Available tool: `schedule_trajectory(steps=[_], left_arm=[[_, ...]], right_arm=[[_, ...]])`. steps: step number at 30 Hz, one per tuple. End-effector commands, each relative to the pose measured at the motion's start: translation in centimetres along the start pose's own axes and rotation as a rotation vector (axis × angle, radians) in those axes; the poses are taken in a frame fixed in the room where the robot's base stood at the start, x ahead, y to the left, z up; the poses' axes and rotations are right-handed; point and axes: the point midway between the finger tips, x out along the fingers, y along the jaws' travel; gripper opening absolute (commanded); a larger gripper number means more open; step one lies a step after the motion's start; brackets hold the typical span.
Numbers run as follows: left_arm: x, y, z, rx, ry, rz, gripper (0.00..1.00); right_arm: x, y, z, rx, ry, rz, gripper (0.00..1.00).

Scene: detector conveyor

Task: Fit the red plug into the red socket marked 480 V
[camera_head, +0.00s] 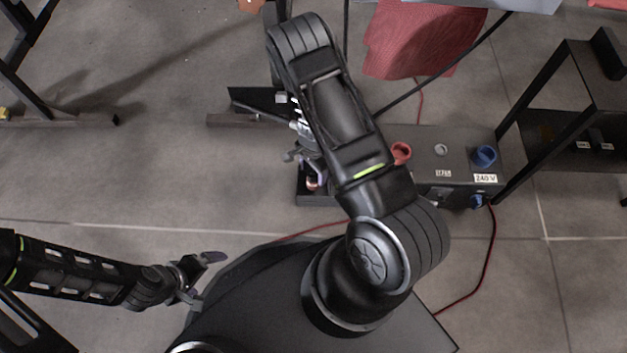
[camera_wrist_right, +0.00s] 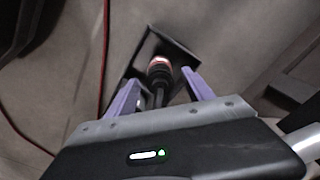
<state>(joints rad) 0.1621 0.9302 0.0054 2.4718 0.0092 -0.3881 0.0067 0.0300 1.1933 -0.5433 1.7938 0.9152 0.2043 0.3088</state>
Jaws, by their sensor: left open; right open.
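The red plug (camera_head: 313,183), with a white band and a black body, sits in a small dark tray (camera_head: 318,200). In the right wrist view the plug (camera_wrist_right: 159,64) shows between the two purple fingertips of my right gripper (camera_wrist_right: 162,88). That gripper is open, and I cannot tell whether either finger touches the plug. In the head view my right gripper (camera_head: 303,158) is partly hidden by its own arm. The red socket (camera_head: 400,153) is on top of a dark box to the right; my arm hides the area below it, including any label. My left gripper (camera_head: 198,272) is open and empty at lower left.
The dark socket box (camera_head: 465,135) also carries a grey socket (camera_head: 441,150) and a blue socket (camera_head: 484,156) labelled 240 V. A red cable (camera_head: 487,265) runs over the floor. A black stand (camera_head: 560,115) is at right. The floor at left is mostly clear.

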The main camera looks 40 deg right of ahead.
Motion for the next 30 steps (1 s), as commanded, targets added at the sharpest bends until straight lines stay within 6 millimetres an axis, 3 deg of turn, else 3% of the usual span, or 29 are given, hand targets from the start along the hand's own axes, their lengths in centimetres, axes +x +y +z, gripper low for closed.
schedule_trajectory(steps=[1,4,22,30], left_arm=[[0.65,-0.2,-0.02,0.0,0.002,0.0,1.0],[0.86,-0.25,-0.08,0.0,0.004,0.0,1.0],[0.74,-0.21,-0.1,0.0,0.005,0.0,1.0],[0.74,-0.21,-0.1,0.0,0.005,0.0,1.0]], right_arm=[[1.04,0.05,-0.03,0.001,0.0,0.001,0.61],[1.58,0.01,-0.04,0.002,0.0,0.0,0.61],[1.49,0.0,-0.06,0.001,0.001,0.0,0.61],[1.48,-0.01,-0.06,0.001,0.001,0.0,0.39]])
